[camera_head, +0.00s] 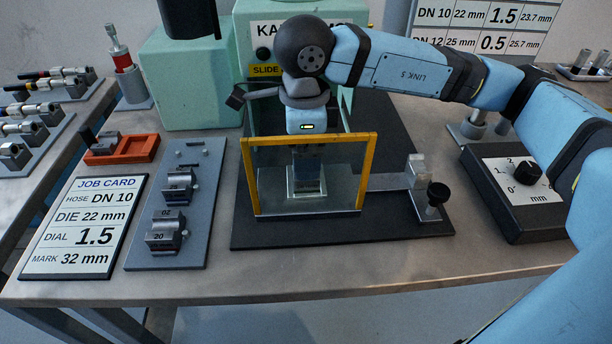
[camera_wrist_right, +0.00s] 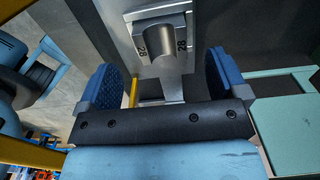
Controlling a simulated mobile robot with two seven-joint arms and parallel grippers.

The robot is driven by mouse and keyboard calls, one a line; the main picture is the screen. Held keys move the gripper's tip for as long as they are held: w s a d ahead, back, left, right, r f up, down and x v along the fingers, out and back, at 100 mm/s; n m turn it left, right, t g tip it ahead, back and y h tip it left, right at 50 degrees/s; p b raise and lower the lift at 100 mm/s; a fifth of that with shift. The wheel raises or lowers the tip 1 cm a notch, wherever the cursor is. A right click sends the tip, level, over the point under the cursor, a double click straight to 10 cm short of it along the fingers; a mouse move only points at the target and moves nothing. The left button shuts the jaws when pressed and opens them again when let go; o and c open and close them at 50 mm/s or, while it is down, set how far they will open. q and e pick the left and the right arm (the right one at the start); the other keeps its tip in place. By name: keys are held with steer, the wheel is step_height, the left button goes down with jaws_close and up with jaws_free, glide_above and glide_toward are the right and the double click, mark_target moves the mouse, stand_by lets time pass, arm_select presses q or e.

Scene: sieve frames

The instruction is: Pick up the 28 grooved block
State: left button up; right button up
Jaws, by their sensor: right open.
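The 28 grooved block (camera_wrist_right: 160,42) shows in the right wrist view as a grey metal block with a half-round groove. I see no contact. In the head view my right arm reaches down behind a clear guard with a yellow frame (camera_head: 367,175). The gripper and block are hard to make out there. My left gripper is not in view.
Grey blocks, one marked 20 (camera_head: 166,236), sit on a grey rack (camera_head: 205,215) at the left. A job card (camera_head: 80,225), a red-orange tray (camera_head: 138,151) and a dial box (camera_head: 500,195) are nearby. The green machine (camera_head: 245,40) stands behind.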

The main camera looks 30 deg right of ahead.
steer(key=f, duration=0.5)
steer(key=shift+w+a+b, duration=0.2)
steer(key=shift+a+b, duration=0.05)
steer(key=shift+b, duration=0.05)
steer(key=c, duration=1.3)
steer(key=shift+c, duration=0.2)
steer(key=shift+r, duration=0.15)
